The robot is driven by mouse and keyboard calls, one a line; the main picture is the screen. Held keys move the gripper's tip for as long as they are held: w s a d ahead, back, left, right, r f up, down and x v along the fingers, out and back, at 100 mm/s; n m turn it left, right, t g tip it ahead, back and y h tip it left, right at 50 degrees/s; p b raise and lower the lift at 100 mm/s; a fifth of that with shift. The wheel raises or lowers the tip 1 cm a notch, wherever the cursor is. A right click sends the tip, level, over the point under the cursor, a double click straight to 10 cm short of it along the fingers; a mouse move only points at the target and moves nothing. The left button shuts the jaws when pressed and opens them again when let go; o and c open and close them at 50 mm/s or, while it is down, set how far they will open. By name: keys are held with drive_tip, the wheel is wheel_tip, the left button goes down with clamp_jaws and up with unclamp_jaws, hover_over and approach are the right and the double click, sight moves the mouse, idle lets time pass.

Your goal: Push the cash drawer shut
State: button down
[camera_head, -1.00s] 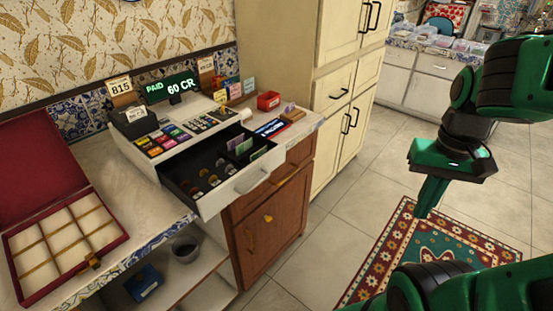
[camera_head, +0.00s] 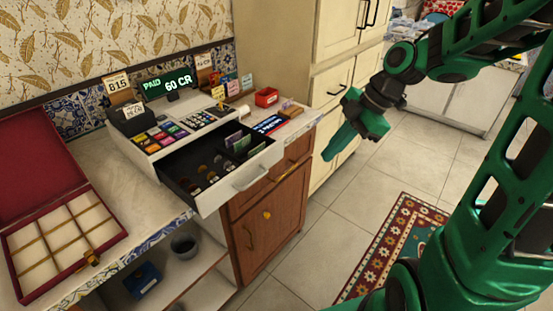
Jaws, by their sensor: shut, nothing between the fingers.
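The cash drawer (camera_head: 240,181) is pulled out of the white cash register (camera_head: 155,146) on the counter. Its white front with a bar handle juts out over the wooden cabinet. Coins lie in its black tray, and upright notes stand at its right side. My gripper (camera_head: 334,150) is shut and empty. It hangs in the air to the right of the drawer front, apart from it, with its fingers pointing down and left.
An open red box (camera_head: 68,246) with empty compartments sits on the counter at left. A small red bin (camera_head: 267,97) and a blue sign (camera_head: 270,124) stand right of the register. Tall cream cabinets (camera_head: 335,90) rise behind my gripper. The tiled floor before the drawer is open.

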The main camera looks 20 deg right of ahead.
sight(276, 159)
drive_tip(key=shift+w+a+f+n+y, duration=0.3)
drive_tip(key=shift+w+a+f+n, duration=0.85)
drive_tip(key=shift+a, duration=0.8)
drive_tip(key=shift+w+a+f+n+y, duration=0.3)
drive_tip(key=shift+w+a+f+n, duration=0.7)
drive_tip(key=shift+w+a, duration=0.8)
drive_tip(key=shift+w+a+f+n+y, duration=0.3)
drive_tip(key=shift+w+a+f+n, duration=0.45)
drive_tip(key=shift+w+a+f, duration=1)
drive_tip(key=shift+s+a+r, duration=0.35)
drive_tip(key=shift+s+a, duration=0.05)
drive_tip(key=shift+a, duration=0.05)
